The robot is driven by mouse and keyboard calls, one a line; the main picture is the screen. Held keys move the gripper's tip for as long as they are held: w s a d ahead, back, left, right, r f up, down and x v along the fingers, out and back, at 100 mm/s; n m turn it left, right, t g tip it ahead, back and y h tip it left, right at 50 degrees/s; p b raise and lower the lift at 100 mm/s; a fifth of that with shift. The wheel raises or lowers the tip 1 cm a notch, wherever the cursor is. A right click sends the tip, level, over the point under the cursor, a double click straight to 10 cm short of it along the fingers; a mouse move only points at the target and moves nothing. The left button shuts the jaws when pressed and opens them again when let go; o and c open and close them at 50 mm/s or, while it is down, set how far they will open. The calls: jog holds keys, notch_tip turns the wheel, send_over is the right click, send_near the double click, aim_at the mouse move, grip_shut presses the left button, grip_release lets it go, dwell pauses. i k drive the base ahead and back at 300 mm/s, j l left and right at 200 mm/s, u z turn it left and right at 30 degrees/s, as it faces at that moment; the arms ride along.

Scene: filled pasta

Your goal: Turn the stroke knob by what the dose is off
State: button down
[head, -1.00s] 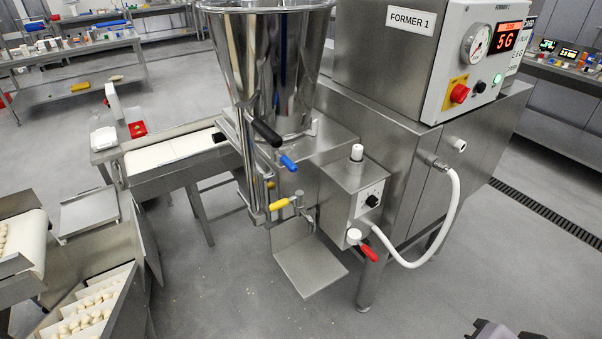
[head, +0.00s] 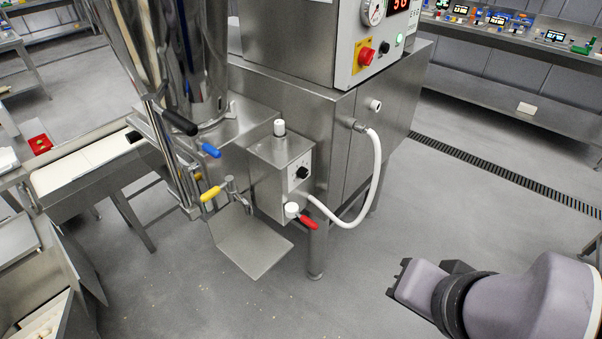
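The likely stroke knob is a small black dial (head: 302,172) on a white scale plate, on the front of a steel box (head: 268,185) fixed to the former machine. Its pointer setting is too small to read. The dose display (head: 401,5) on the control panel is red and partly cut off at the top edge; its digits look like "5G" or "56". My gripper (head: 396,278) is at the lower right, well apart from the knob, over the floor. Its fingers are too small and turned too far to show whether they are open.
Near the dial are a red-handled valve (head: 307,222), a white hose (head: 375,185), a white cap (head: 279,127), a yellow lever (head: 210,193) and a blue lever (head: 211,150). A steel plate (head: 250,243) juts out low. The floor between my arm and the machine is clear.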

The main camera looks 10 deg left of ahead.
aim_at(302, 172)
jog(key=l+u, duration=0.25)
jog(key=l, duration=0.75)
jog(key=l+u, duration=0.2)
jog(key=l, duration=0.75)
jog(key=j, duration=0.2)
jog(key=i+j+z, duration=0.1)
jog(key=i+j, duration=0.65)
jog(key=i+z, duration=0.05)
jog(key=i, duration=0.05)
